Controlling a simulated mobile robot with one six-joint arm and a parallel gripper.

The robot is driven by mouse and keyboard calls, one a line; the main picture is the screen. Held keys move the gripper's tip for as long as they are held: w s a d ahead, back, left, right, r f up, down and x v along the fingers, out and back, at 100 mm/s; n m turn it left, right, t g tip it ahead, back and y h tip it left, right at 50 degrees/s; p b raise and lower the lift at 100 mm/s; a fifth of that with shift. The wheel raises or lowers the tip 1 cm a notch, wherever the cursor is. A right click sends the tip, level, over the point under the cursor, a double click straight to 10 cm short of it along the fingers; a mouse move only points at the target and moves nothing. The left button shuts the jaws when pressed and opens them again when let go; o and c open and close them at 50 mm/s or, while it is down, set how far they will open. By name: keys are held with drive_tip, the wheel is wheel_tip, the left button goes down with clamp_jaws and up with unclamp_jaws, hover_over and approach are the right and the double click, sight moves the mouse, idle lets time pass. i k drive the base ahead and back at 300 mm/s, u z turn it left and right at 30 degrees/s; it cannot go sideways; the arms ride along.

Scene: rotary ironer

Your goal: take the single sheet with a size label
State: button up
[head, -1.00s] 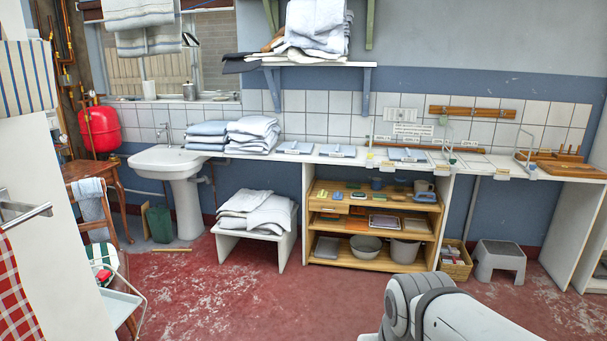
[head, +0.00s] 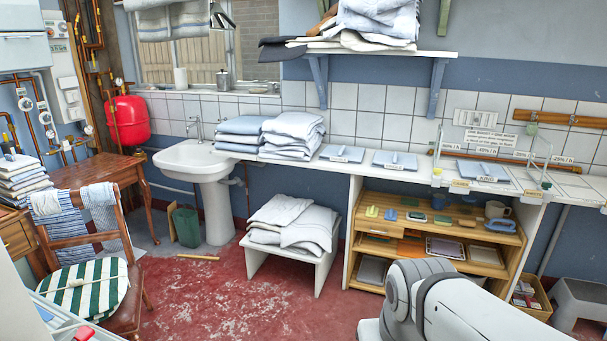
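Flat blue-grey folded pieces lie one by one on the white counter, each with a small pale label at its front edge. One is the left piece (head: 342,153), one the middle piece (head: 395,160), and a larger one (head: 483,170) lies farther right, by a wire frame. The label writing is too small to read. Two thicker stacks of folded linen, a left stack (head: 240,133) and a right stack (head: 291,135), stand at the counter's left end. My arm shows at the lower right, but my gripper is out of view.
A washbasin (head: 193,158) stands left of the counter (head: 330,168). A low white stool (head: 292,262) with folded linen stands in front of the wall, beside a wooden shelf unit (head: 475,255). A chair (head: 95,275) and table (head: 105,172) are at left.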

sight(395, 158)
drive_tip(key=i, duration=1.65)
drive_tip(key=z, duration=0.7)
drive_tip(key=i, duration=1.9)
drive_tip(key=z, duration=0.6)
